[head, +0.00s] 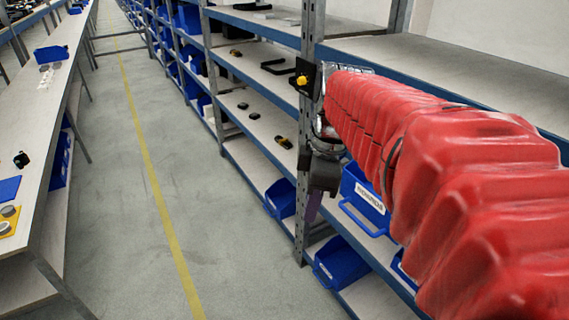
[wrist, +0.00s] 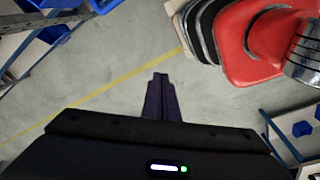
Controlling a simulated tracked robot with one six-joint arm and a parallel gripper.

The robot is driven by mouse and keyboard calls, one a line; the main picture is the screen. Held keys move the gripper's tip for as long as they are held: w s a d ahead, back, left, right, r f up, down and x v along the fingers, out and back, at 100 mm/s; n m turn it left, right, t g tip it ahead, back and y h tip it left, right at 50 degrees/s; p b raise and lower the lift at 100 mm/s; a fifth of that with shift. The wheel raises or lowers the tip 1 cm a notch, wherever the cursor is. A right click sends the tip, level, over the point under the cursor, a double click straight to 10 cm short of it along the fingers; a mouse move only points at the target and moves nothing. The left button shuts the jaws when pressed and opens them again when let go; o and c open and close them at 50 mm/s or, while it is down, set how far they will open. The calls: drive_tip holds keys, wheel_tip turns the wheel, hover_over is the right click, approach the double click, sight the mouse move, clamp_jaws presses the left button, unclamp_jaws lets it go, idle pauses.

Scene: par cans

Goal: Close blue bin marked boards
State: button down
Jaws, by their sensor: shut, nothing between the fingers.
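A blue bin (head: 364,200) with a white label stands on the middle shelf of the right rack in the head view. A blue handle shows at its front, and the label is too small to read surely. My red arm hides its right side. My gripper (head: 312,208) hangs left of this bin, by the rack's upright, with its dark purple fingers pointing down. In the wrist view my gripper (wrist: 160,76) has its fingers together with nothing between them, over the grey floor. I cannot tell whether it touches anything.
Other blue bins stand on the lower shelf (head: 340,262) and in the bay to the left (head: 281,198). A steel upright (head: 304,150) is close to my gripper. A long workbench (head: 45,100) runs along the left. The aisle with its yellow line (head: 150,150) is clear.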

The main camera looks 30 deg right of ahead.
drive_tip(key=d+n+g+y, duration=0.1)
drive_tip(key=d+n+y, duration=0.1)
drive_tip(key=d+n, duration=0.5)
drive_tip(key=d, duration=0.4)
drive_tip(key=shift+s+d+r+y, duration=0.2)
drive_tip(key=shift+s+r+y, duration=0.05)
drive_tip(key=shift+r+y, duration=0.05)
drive_tip(key=shift+f, duration=0.1)
drive_tip(key=x, duration=1)
drive_tip(key=d, duration=0.2)
drive_tip(key=d+r, duration=0.1)
drive_tip(key=d, duration=0.1)
drive_tip(key=shift+s, duration=0.1)
